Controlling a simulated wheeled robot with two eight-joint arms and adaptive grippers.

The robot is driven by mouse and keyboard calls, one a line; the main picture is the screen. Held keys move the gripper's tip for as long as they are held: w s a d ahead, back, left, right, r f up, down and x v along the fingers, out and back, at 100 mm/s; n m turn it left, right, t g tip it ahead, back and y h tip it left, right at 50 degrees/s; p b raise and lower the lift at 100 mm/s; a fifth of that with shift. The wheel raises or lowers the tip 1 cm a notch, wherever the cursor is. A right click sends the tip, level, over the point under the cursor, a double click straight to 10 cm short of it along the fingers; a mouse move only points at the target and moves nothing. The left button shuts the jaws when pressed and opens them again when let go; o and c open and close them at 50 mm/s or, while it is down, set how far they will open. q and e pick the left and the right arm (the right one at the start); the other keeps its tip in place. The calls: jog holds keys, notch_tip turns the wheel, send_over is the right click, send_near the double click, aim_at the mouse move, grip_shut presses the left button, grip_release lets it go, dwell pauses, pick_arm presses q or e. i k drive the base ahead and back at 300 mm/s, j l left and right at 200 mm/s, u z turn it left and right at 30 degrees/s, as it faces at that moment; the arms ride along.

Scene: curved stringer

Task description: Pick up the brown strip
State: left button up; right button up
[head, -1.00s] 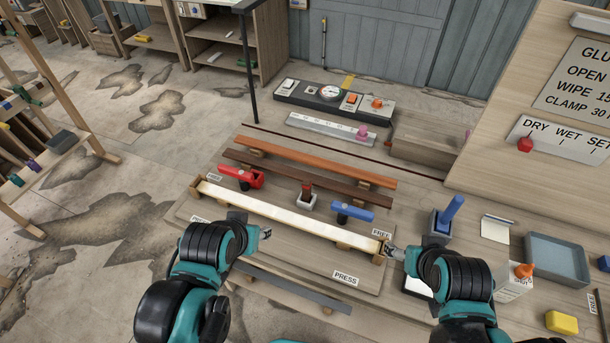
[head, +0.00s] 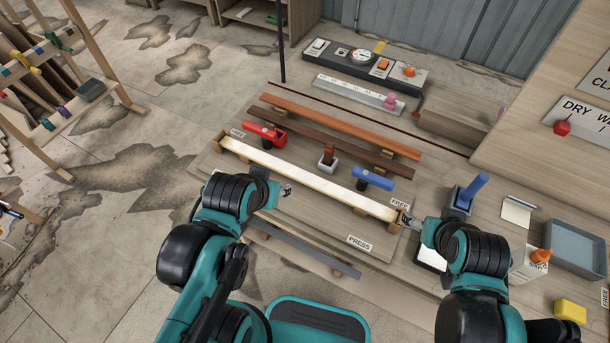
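Two brown strips lie across the bench in the head view: an orange-brown strip (head: 335,124) at the back and a darker brown strip (head: 300,138) just in front of it, both raised on small wooden blocks. A long cream strip (head: 300,174) lies nearer to me. My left gripper (head: 287,190) is just on the near side of the cream strip, apart from both brown strips. My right gripper (head: 405,220) is at the cream strip's right end; I cannot tell if it touches. The finger gaps are too small to read. Neither gripper is at a brown strip.
A red clamp (head: 264,133), a small grey holder with a brown top (head: 328,156) and a blue clamp (head: 374,178) stand between the brown and cream strips. A grey strip (head: 300,246) lies at the front. A blue-handled tool (head: 470,192) and grey tray (head: 575,248) are at right.

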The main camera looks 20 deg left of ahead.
aim_at(399, 169)
jog(key=i+j+z, duration=0.15)
jog(key=j, duration=0.25)
jog(key=j+z, duration=0.15)
jog(key=j, duration=0.3)
jog(key=i+j+z, duration=0.15)
jog(key=j, duration=0.3)
